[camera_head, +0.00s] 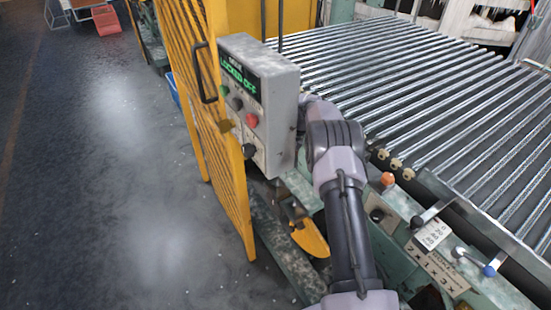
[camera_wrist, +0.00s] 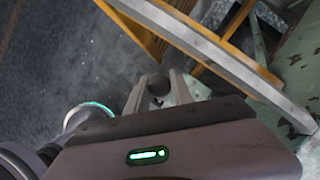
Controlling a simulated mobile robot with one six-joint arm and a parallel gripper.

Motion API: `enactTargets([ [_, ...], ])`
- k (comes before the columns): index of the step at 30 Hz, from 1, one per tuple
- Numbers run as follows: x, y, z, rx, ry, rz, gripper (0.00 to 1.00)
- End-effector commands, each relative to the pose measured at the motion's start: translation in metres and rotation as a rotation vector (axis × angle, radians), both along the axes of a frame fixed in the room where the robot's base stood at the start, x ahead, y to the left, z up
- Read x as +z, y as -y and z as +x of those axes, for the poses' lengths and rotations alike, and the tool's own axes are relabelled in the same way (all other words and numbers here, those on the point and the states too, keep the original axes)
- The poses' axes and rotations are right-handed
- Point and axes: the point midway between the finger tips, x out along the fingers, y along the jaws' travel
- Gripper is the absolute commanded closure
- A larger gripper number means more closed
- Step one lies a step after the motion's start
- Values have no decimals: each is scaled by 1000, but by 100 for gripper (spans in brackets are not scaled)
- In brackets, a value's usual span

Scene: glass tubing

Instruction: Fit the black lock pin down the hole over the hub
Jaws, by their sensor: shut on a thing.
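My gripper (camera_wrist: 158,98) is in the wrist view, its two pale fingers shut on a dark round knob. I take this knob to be the head of the black lock pin (camera_wrist: 158,84). The rest of the pin is hidden by the fingers and my gripper body. Grey floor shows behind the knob. In the head view my arm reaches up behind the grey control box, and my gripper is hidden there. I cannot make out the hub or its hole in either view.
The grey control box (camera_head: 259,100) reads "LOCKED OFF" in green and stands beside the yellow mesh guard (camera_head: 215,120). A roller conveyor (camera_head: 410,80) fills the right. A yellow-and-grey frame edge (camera_wrist: 205,45) crosses near my gripper. Open floor (camera_head: 110,190) lies left.

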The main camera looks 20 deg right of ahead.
Motion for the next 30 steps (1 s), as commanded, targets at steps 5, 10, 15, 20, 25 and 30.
enactTargets([
  [5,-4,1,-1,-3,-1,-4,100],
  [10,-21,1,0,-2,0,-5,100],
  [15,-43,1,-1,-2,0,-5,100],
  [20,-58,1,-1,-3,-1,-4,100],
  [25,-58,1,0,-3,-1,-4,100],
  [30,-57,1,0,-3,-1,-4,100],
])
